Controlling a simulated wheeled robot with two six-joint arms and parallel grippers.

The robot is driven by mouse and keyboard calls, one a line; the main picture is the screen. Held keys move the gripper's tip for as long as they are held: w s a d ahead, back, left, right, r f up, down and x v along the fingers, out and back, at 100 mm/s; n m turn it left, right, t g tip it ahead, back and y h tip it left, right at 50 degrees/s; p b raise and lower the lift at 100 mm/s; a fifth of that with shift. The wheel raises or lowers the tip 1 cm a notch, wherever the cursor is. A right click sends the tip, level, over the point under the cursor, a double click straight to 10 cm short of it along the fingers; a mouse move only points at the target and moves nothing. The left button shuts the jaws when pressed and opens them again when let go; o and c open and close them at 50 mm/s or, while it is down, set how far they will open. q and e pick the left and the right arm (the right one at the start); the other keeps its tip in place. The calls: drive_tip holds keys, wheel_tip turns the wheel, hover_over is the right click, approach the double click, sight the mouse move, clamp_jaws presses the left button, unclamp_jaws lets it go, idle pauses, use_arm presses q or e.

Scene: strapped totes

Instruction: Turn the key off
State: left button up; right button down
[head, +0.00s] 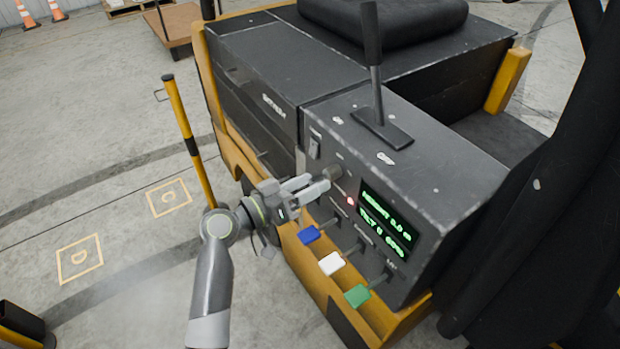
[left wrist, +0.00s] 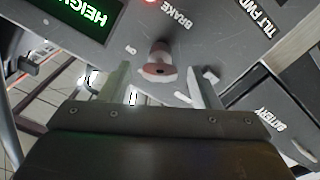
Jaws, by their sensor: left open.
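A dark control panel (head: 405,185) on a yellow-edged truck fills the middle of the head view. A short round knob-like part, apparently the key (head: 333,173), sticks out of its upper left face. In the left wrist view the key (left wrist: 158,66) is reddish brown with a pale collar, centred between the fingertips. My left gripper (head: 311,184) is open, fingers pointing at the panel. The fingers (left wrist: 160,86) lie on either side of the key, apparently not touching it. The key's turned position is hard to tell. My right gripper is not in view.
The green display (head: 387,222) is lit and a red lamp (head: 350,201) glows beside it. A tall lever (head: 374,75) stands on top. A yellow post (head: 190,140) stands left of the truck.

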use_arm(q)
drive_tip(key=shift+w+d, duration=0.2)
drive_tip(key=shift+d, duration=0.05)
drive_tip(key=shift+c, duration=0.5)
drive_tip(key=c, duration=0.9)
